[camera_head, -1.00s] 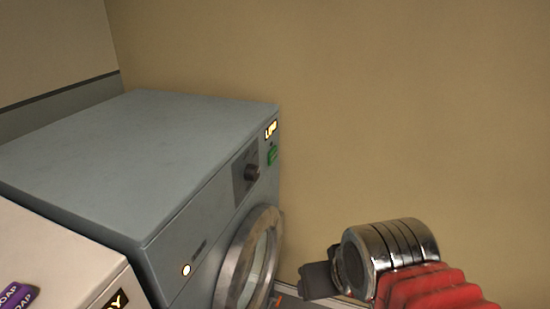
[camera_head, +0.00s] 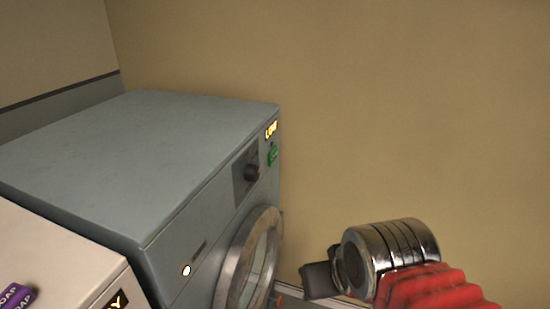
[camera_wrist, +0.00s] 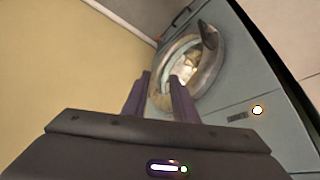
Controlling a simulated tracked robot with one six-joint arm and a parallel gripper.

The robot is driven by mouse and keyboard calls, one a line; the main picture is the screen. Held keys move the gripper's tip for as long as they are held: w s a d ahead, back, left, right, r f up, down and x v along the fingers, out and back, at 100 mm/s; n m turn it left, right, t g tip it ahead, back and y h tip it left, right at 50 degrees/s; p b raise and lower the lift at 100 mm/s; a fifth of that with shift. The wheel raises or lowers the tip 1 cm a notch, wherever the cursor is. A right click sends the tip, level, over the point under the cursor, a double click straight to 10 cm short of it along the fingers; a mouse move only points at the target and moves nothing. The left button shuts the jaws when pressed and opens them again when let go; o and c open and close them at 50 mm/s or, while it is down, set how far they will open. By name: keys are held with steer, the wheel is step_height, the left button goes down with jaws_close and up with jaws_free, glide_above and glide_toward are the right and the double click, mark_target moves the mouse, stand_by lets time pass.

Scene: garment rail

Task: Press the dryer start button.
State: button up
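The blue-grey dryer (camera_head: 130,150) stands against the back wall, its front facing right. A small green button (camera_head: 272,156) is on its front near the far upper corner, below a glowing display (camera_head: 271,131) that seems to read LOW. A dark knob (camera_head: 252,172) is on a panel left of the button. My gripper (camera_head: 312,281) is in front of the dryer, right of its round door (camera_head: 248,262) and apart from it. In the wrist view my gripper (camera_wrist: 160,78) is open and empty, its fingers pointing towards the door. The green button is not visible there.
A round white light (camera_head: 186,270) glows on the dryer's near front. A pale machine or cabinet (camera_head: 60,255) stands beside it at lower left, with purple soap packs (camera_head: 14,297) on top. Bare wall fills the right side, with free room there.

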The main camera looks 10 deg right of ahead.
jaws_close()
stand_by(1.1)
